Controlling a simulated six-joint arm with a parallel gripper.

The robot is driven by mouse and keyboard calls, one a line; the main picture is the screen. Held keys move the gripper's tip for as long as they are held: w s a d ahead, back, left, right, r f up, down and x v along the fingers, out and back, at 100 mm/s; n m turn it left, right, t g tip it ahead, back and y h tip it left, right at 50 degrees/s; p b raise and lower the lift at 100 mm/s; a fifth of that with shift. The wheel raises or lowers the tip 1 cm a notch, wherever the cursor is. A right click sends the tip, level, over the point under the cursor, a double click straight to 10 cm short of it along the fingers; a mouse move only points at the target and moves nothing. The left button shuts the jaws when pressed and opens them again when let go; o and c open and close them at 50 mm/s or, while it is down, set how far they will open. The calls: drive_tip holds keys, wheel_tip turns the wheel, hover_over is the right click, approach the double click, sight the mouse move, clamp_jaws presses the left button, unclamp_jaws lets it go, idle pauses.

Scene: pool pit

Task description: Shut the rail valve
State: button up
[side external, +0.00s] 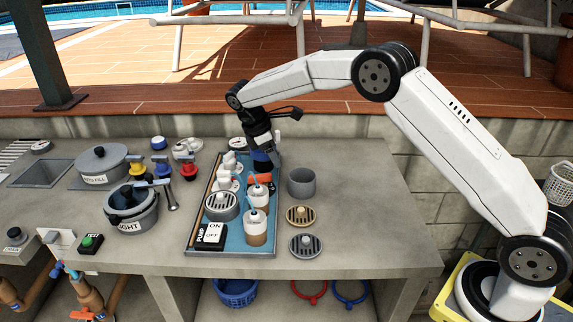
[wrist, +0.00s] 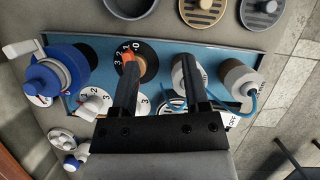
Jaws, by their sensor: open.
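No valve carries a readable "rail" label, so I cannot tell which one is the rail valve. My gripper (side external: 266,150) hangs over the far end of the blue tray (side external: 203,245). In the wrist view my gripper (wrist: 158,58) is open, its two black fingers apart with nothing between them. A black numbered dial with an orange pointer (wrist: 128,62) sits at the left finger, which partly covers it; contact is unclear. A blue fitting with a white handle (wrist: 58,72) stands left of it. White numbered dials (wrist: 95,103) lie nearer, partly hidden.
Two bottles (side external: 257,197) (side external: 256,228) and a round grate (side external: 221,206) crowd the tray. A grey cup (side external: 301,182) and two drain discs (side external: 300,216) (side external: 305,245) stand to its right. Coloured-handled fittings (side external: 162,168), pots (side external: 131,210) and piped valves (side external: 82,312) are left.

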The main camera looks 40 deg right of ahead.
drive_tip(key=s+r, duration=0.3)
drive_tip(key=s, duration=0.3)
drive_tip(key=shift+s, duration=0.4)
idle(0.4)
drive_tip(key=w+d+f+t+y, duration=0.1)
drive_tip(key=w+f+y, duration=0.1)
drive_tip(key=w, duration=0.2)
drive_tip(key=w+d+f+t+y, duration=0.1)
drive_tip(key=w+t+y, duration=0.1)
drive_tip(key=w+y, duration=0.1)
drive_tip(key=w+d+f+t+y, duration=0.1)
drive_tip(key=w+f+t+y, duration=0.1)
drive_tip(key=w, duration=0.3)
drive_tip(key=shift+d+f, duration=0.2)
drive_tip(key=shift+f, duration=0.15)
